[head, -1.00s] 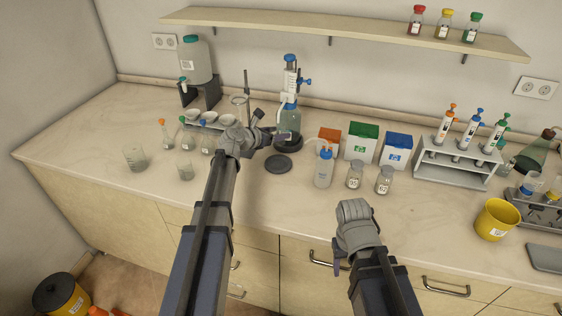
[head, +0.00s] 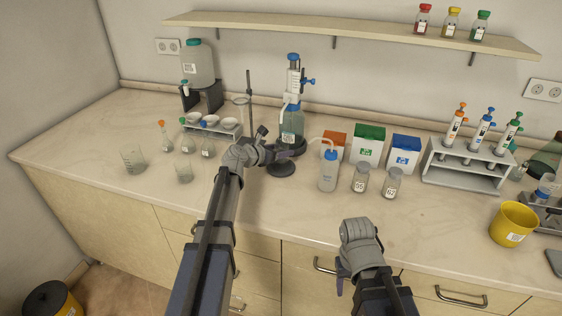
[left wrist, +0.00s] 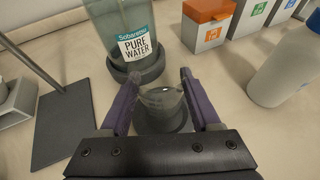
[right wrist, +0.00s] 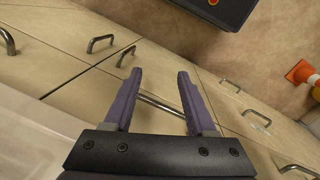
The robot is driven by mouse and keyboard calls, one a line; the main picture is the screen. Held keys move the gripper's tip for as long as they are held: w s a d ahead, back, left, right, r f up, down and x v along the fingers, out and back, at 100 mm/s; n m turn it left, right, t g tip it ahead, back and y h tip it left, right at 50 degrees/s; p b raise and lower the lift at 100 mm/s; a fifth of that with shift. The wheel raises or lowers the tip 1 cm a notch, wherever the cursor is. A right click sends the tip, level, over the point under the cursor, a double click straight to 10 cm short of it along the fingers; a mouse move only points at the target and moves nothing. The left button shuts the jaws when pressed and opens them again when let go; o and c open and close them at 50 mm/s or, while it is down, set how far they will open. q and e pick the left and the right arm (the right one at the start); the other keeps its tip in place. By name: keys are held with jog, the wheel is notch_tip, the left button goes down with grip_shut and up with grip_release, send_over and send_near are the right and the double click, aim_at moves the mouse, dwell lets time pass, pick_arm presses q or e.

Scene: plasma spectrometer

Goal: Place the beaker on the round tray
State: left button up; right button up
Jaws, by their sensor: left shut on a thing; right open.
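A clear glass beaker (left wrist: 162,100) stands between the two purple fingers of my left gripper (left wrist: 160,80), which is shut on it. In the head view my left gripper (head: 284,154) is over the dark round tray (head: 281,169), and its fingers and wrist hide most of the beaker. In the left wrist view the dark disc of the tray (left wrist: 184,124) shows behind and below the glass; I cannot tell whether the beaker touches it. My right gripper (head: 343,274) is open and empty in front of the counter; its spread fingers also show in the right wrist view (right wrist: 157,85).
A bottle-top dispenser labelled pure water (left wrist: 132,40) stands just behind the tray on a dark base. A wash bottle (head: 328,172) is right of it. A stand (head: 248,100) is left.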

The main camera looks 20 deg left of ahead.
pick_arm(q)
jog(key=shift+f+b, duration=1.4)
jog(key=shift+f, duration=0.3)
jog(key=shift+f, duration=0.15)
jog(key=o, duration=1.4)
jog(key=shift+c, duration=0.2)
jog(key=shift+r, duration=0.2)
jog(key=shift+s+a+r, duration=0.1)
jog(key=shift+s+r, duration=0.1)
jog(key=shift+s, duration=0.05)
jog(key=p+v, duration=0.4)
jog(key=v, duration=0.6)
jog(key=shift+s+r, duration=0.15)
jog(key=shift+s+a+r+p, duration=0.1)
jog(key=shift+s+a+p, duration=0.2)
jog(key=shift+s, duration=0.1)
